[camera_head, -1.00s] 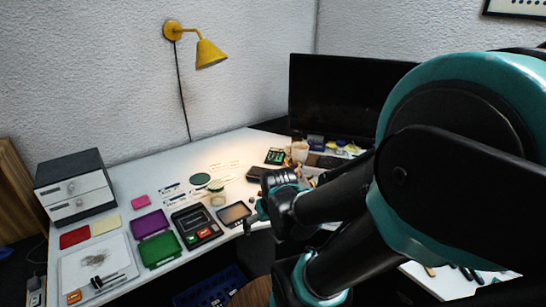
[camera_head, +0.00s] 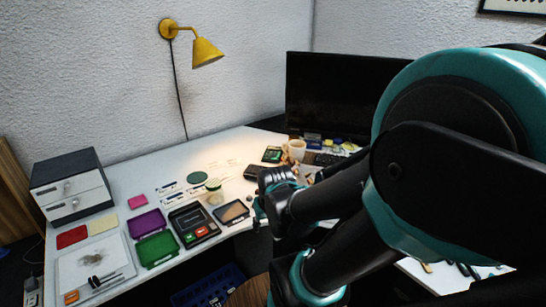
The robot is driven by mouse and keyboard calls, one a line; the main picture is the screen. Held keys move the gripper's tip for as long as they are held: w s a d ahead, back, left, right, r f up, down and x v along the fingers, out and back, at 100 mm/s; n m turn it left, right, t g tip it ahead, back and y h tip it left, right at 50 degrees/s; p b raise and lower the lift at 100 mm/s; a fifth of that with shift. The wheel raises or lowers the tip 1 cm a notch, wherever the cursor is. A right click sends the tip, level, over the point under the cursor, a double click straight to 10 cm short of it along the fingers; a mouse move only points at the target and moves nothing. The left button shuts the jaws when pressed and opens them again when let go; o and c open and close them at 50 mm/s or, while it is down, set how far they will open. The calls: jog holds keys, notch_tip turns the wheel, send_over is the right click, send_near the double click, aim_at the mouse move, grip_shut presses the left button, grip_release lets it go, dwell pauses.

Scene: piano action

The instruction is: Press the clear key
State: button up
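A black tray-like device (camera_head: 180,214) lies on the white desk, with a green key (camera_head: 190,238) and a red key (camera_head: 201,232) at its front edge. A small dark device with a green face (camera_head: 272,154) lies further back. The key labels are too small to read, so I cannot tell which key is the clear key. My gripper (camera_head: 258,212) is above the desk's front edge, to the right of the black device and apart from it. Its fingers are small and partly hidden by my arm, and I cannot tell whether they are open.
A dark flat tray (camera_head: 232,212) lies between the black device and my gripper. Purple (camera_head: 146,223) and green (camera_head: 156,249) trays lie to the left. A white mug (camera_head: 296,149) and a monitor (camera_head: 330,95) stand at the back. A blue crate (camera_head: 208,286) is below the desk.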

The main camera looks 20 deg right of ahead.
grip_shut()
dwell(1.2)
